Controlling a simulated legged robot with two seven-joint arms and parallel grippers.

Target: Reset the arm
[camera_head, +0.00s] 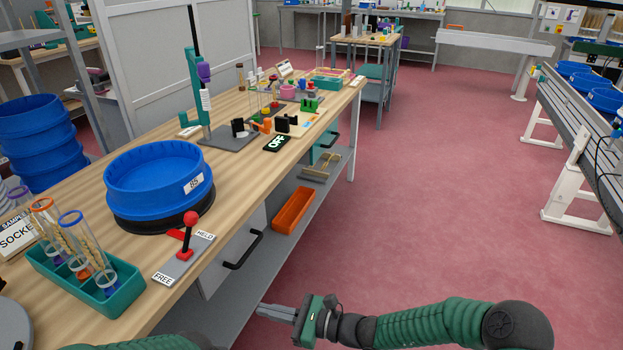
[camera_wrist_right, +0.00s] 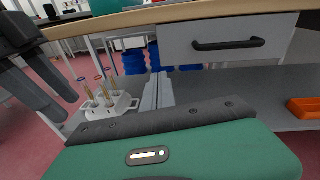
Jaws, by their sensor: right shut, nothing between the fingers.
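My right gripper (camera_head: 280,312) is at the bottom middle of the head view, in front of the bench and over the floor, pointing left. Its narrow grey fingers are together and empty, and they show in the right wrist view (camera_wrist_right: 158,92) too. It touches nothing. Part of my left arm (camera_head: 150,343) shows as a green sleeve at the bottom left edge; its gripper is out of the head view. A dark pronged shape (camera_wrist_right: 35,75) at the left of the right wrist view may be my left gripper, but its opening is unclear.
The wooden bench (camera_head: 235,150) carries a blue sieve (camera_head: 158,173), a red-knobbed lever (camera_head: 190,222) on a FREE/HELD plate, and a teal tube rack (camera_head: 85,280). Below are a drawer with a black handle (camera_head: 243,250) and an orange tray (camera_head: 293,210).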

